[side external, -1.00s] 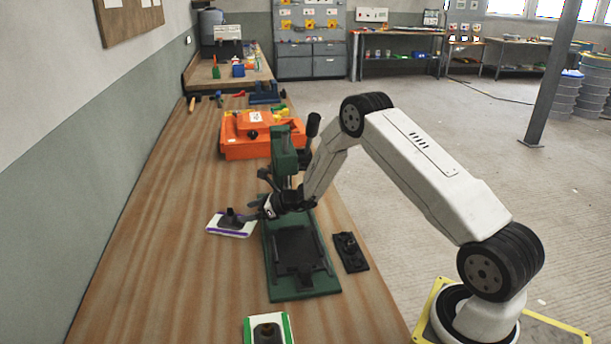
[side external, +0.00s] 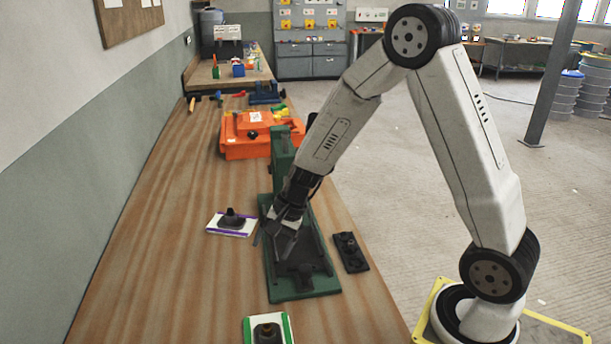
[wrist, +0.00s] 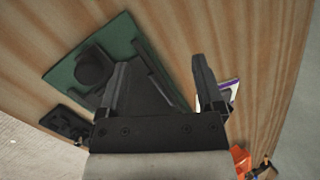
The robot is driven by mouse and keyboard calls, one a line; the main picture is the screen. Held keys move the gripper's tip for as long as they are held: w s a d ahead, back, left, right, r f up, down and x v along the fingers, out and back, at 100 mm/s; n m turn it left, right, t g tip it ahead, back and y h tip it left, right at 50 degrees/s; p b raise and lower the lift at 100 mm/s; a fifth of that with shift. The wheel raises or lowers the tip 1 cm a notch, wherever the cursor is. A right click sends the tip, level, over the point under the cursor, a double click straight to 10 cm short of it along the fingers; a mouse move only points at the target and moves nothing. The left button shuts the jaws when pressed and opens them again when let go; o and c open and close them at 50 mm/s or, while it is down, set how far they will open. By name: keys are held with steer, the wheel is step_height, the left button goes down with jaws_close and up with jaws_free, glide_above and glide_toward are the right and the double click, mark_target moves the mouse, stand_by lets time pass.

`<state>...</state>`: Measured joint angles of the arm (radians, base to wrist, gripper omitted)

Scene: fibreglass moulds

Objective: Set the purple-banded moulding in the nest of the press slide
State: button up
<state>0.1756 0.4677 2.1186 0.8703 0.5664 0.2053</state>
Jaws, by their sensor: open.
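The purple-banded moulding (side external: 231,224), a white plate with purple edging and a dark raised middle, lies on the bench left of the green press (side external: 283,160). In the wrist view its edge (wrist: 232,88) shows partly behind one finger. The press's black slide (side external: 303,270) lies on the green base; a dark round shape stands out on it in the wrist view (wrist: 92,68). The nest's details are too small to tell. My gripper (side external: 274,243) is open and empty, pointing down over the left part of the press base, right of the moulding. Its fingers (wrist: 160,62) spread apart in the wrist view.
A green-banded moulding (side external: 268,330) lies at the near edge of view. A black block with knobs (side external: 350,252) sits right of the press. An orange case (side external: 240,148) stands behind the press. The bench left of the press is mostly clear.

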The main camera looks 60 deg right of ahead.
steer(key=s+r+n+h, duration=0.3)
steer(key=s+n+h, duration=0.1)
steer(key=s+n, duration=0.7)
steer(key=shift+s+r, duration=0.15)
steer(key=shift+r, duration=0.15)
steer(key=shift+s+d+r+n+h, duration=0.15)
steer(key=shift+s+n+h, duration=0.15)
steer(key=shift+s+n, duration=0.55)
steer(key=shift+c, duration=0.2)
steer(key=shift+w, duration=0.2)
steer(key=shift+c, duration=0.4)
steer(key=shift+w, duration=0.1)
